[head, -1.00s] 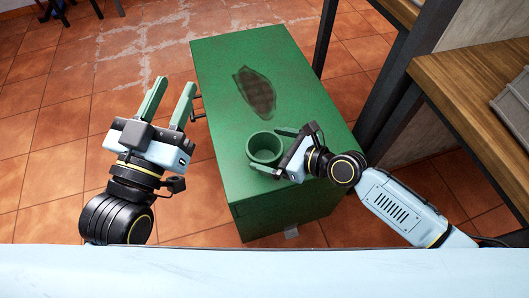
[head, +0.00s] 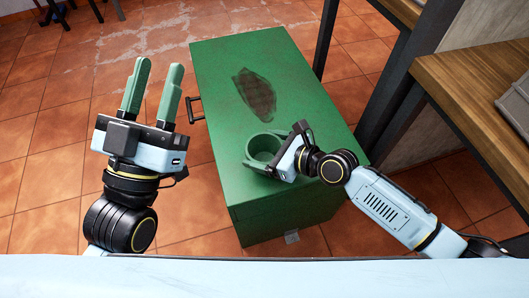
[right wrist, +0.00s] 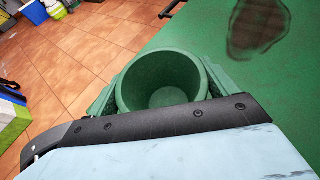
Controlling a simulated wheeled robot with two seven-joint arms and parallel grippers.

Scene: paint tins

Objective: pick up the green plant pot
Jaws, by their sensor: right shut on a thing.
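The green plant pot (head: 265,148) is round and empty, with its open mouth up. It is at the near part of the green cabinet's top in the head view. It also shows in the right wrist view (right wrist: 163,80). My right gripper (head: 264,150) is shut on the pot, with one finger on each side of it. I cannot tell whether the pot's base touches the cabinet top. My left gripper (head: 150,90) is empty and open, to the left of the cabinet, its green fingers pointing away and apart.
The green cabinet (head: 222,75) has a dark stain (head: 255,93) on its top and a dark handle (head: 195,109) on its left side. A wooden table (head: 470,75) with dark legs stands at the right.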

